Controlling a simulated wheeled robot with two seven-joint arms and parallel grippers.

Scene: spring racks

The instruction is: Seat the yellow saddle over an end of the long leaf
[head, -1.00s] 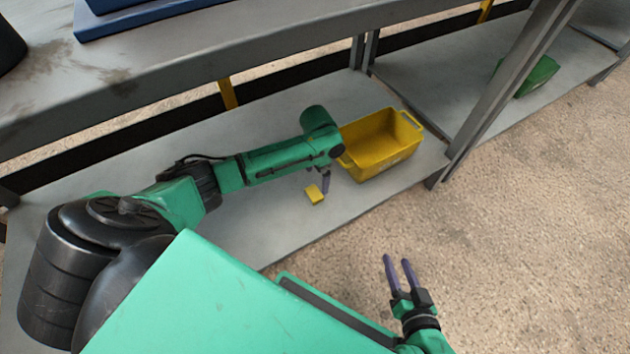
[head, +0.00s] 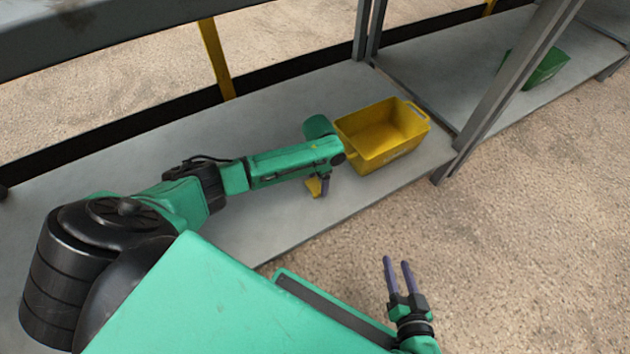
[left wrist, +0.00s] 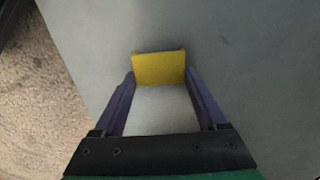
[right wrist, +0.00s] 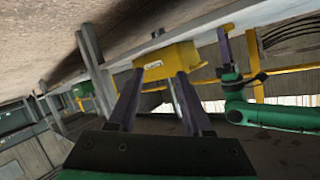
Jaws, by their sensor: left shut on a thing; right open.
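The yellow saddle (head: 314,187) is a small block at my left gripper (head: 323,186), low over the grey shelf beside the yellow bin. In the left wrist view the saddle (left wrist: 158,68) sits between the fingertips of my left gripper (left wrist: 159,80), which is shut on it. I cannot tell whether the saddle touches the shelf. My right gripper (head: 398,262) is open and empty over the floor, apart from the shelf; its fingers also show in the right wrist view (right wrist: 152,80). The long leaf is not seen in any view.
A yellow bin (head: 421,128) stands on the lower shelf (head: 270,225), right of my left gripper. A green bin (head: 548,70) stands on the shelf further right, past a grey upright (head: 500,95). The upper shelf edge (head: 120,25) runs above. The concrete floor in front is clear.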

